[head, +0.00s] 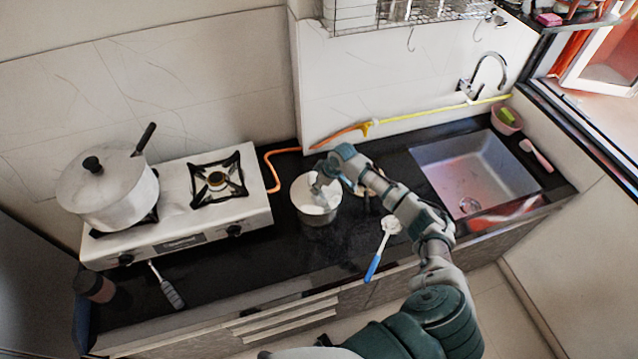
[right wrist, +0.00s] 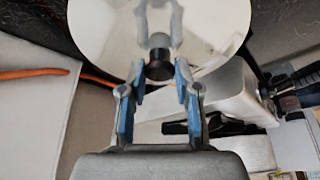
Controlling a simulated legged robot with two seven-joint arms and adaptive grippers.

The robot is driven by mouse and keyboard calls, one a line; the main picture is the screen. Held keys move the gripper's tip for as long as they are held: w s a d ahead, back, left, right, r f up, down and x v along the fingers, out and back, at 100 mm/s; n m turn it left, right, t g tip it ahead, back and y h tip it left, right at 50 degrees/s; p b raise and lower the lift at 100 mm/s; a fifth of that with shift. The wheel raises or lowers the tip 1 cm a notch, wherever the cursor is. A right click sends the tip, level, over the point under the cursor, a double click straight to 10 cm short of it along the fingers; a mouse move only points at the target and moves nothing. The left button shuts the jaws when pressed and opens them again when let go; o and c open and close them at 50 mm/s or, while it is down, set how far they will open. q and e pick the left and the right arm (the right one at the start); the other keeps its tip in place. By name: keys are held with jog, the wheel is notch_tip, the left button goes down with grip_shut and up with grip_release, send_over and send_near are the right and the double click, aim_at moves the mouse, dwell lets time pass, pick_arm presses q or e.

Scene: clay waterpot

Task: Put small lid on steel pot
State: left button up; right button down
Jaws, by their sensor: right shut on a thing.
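The steel pot (head: 318,218) stands on the black counter, right of the stove. My right gripper (head: 322,184) is over its mouth, pointing down. In the right wrist view my right gripper (right wrist: 159,88) is shut on the dark knob (right wrist: 159,66) of the small lid, a pale shiny disc (right wrist: 215,28). In the head view the small lid (head: 303,188) shows as a pale surface at the pot's top, partly hidden by the gripper. I cannot tell whether it touches the rim or hovers just above it. My left gripper is not in view.
A white stove (head: 190,235) with a large lidded pot (head: 112,200) is at left. The sink (head: 472,175) is at right. A round brownish item is half hidden behind my arm.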

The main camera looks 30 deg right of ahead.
jog(key=shift+s+a, duration=0.2)
jog(key=shift+a, duration=0.35)
jog(key=c, duration=0.7)
grip_release()
jog(key=shift+d, duration=0.2)
jog(key=shift+c, duration=0.2)
jog(key=shift+w+d+f, duration=0.15)
jog(key=shift+d, duration=0.2)
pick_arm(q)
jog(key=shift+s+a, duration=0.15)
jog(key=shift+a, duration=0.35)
pick_arm(e)
jog(key=v, duration=1.2)
jog(key=shift+a, duration=0.2)
jog(key=shift+w+d, duration=0.2)
jog(key=shift+d, duration=0.05)
